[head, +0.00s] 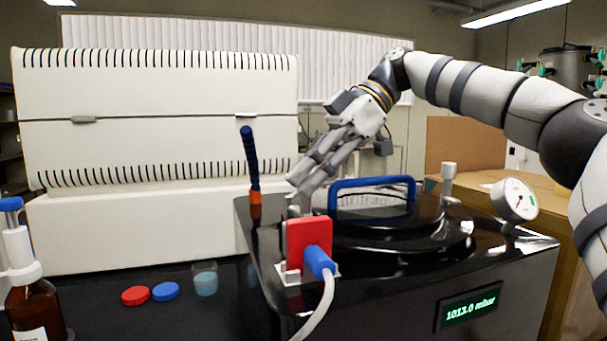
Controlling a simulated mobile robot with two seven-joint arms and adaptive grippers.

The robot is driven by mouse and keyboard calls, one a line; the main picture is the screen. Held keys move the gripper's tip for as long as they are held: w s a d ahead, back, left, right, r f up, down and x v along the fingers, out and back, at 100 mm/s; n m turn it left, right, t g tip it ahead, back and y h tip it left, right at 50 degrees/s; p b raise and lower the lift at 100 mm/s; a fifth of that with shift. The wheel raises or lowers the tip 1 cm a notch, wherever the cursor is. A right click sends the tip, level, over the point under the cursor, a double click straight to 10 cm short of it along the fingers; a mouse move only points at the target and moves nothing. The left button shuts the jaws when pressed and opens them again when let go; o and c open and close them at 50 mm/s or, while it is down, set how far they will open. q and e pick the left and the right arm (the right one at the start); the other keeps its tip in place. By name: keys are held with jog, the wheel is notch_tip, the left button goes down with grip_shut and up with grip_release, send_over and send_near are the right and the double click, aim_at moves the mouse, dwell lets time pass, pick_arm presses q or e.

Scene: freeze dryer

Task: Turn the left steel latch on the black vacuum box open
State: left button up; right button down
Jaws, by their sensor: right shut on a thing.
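The black vacuum box (390,285) stands at the centre right, with a round black lid and a blue handle (372,182) on top. The left steel latch (294,211) is at the lid's left side, mostly hidden behind a red block and my fingers. My right gripper (297,187) reaches down from the upper right, left of the blue handle. Its fingers are shut on the left steel latch; the exact contact is hard to see. Another steel latch (448,174) stands upright at the lid's right side. My left gripper is not in view.
A red block (308,240) with a blue plug (319,262) and white hose sits close in front of the fingers. A blue-handled tool (251,160) stands upright to the left. A gauge (514,199) is at right. Caps, a small beaker (205,280) and a brown bottle (36,310) stand left.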

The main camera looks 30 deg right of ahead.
jog(key=shift+f+n+g, duration=0.1)
jog(key=shift+n+g, duration=0.2)
jog(key=c, duration=1.4)
grip_release()
